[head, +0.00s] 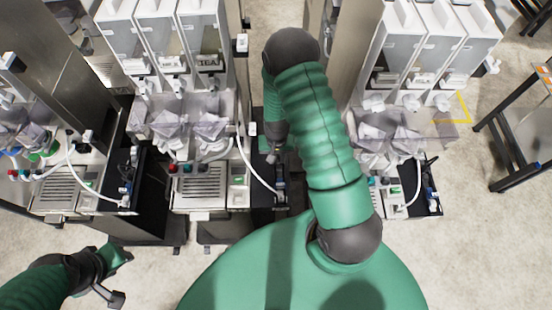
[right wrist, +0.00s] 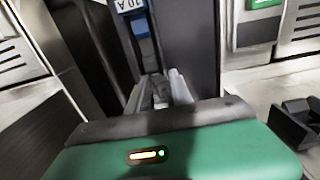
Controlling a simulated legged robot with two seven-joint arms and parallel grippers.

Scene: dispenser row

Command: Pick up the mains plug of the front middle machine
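The front middle machine (head: 200,187) stands in the head view with a white cable (head: 243,150) running down its right side. The cable ends at a small blue and white fitting (head: 281,187) on a black side shelf (head: 263,199); I cannot clearly make out the plug there. My right gripper (head: 273,157) points down just above this shelf. In the right wrist view its two pale fingers (right wrist: 160,92) look apart, with no plug clearly visible between them. A blue fitting (right wrist: 145,45) with a 10 A label lies beyond them. My left gripper (head: 117,278) is at lower left, away from the machines.
Similar machines stand left (head: 62,190) and right (head: 395,188), each with its own white cable and side shelf. My right arm covers part of the gap between the middle and right machines. Open floor (head: 160,275) lies in front. A dark-framed table (head: 515,115) stands at right.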

